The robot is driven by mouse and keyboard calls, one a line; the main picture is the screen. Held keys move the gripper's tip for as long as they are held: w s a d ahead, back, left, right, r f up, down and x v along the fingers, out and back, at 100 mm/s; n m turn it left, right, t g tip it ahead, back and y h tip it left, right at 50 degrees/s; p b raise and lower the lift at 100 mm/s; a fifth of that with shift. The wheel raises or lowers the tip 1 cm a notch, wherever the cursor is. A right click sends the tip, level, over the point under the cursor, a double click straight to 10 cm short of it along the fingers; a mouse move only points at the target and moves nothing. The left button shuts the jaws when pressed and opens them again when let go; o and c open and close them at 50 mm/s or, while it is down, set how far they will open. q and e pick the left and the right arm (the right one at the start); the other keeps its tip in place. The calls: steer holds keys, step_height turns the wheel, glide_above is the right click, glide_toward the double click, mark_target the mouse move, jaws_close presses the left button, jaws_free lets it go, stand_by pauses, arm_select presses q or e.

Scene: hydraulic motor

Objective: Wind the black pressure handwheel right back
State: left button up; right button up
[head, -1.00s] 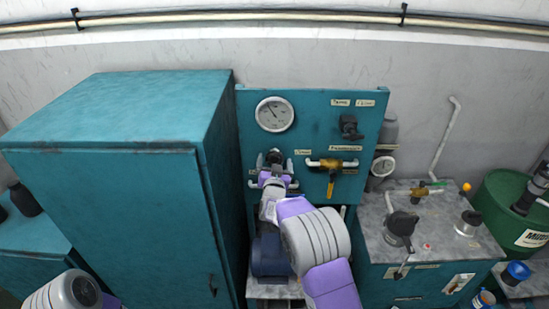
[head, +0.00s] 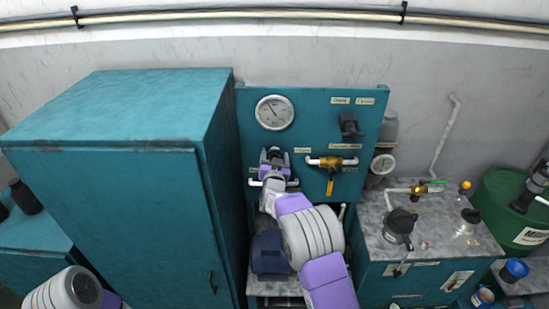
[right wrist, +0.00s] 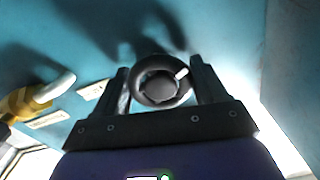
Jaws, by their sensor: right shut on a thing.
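A round black handwheel (right wrist: 161,82) with a grey hub and a small pale mark shows in the right wrist view. It is mounted on the teal panel (head: 310,106). My right gripper (right wrist: 161,85) has one finger on each side of the wheel and is shut on it. In the head view my right gripper (head: 273,160) is up against the panel below the dial gauge (head: 274,113) and hides most of the wheel. My left gripper is out of view; only part of my left arm shows at the bottom left.
A brass valve with a yellow lever (head: 331,176) sits just right of my right gripper. A dark knob (head: 350,127) is above it. A tall teal cabinet (head: 110,190) stands close on the left. A grey-topped bench (head: 425,250) and green drum (head: 500,215) are on the right.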

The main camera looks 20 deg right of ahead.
steer(key=shift+n, duration=0.3)
steer(key=n+b, duration=0.1)
steer(key=n, duration=0.1)
steer(key=shift+n, duration=0.3)
steer(key=n, duration=0.2)
steer(key=shift+n, duration=0.4)
steer(key=n, duration=0.4)
steer(key=shift+n, duration=0.3)
steer(key=shift+d+n, duration=0.1)
steer(key=shift+n, duration=1.4)
steer(key=o, duration=1)
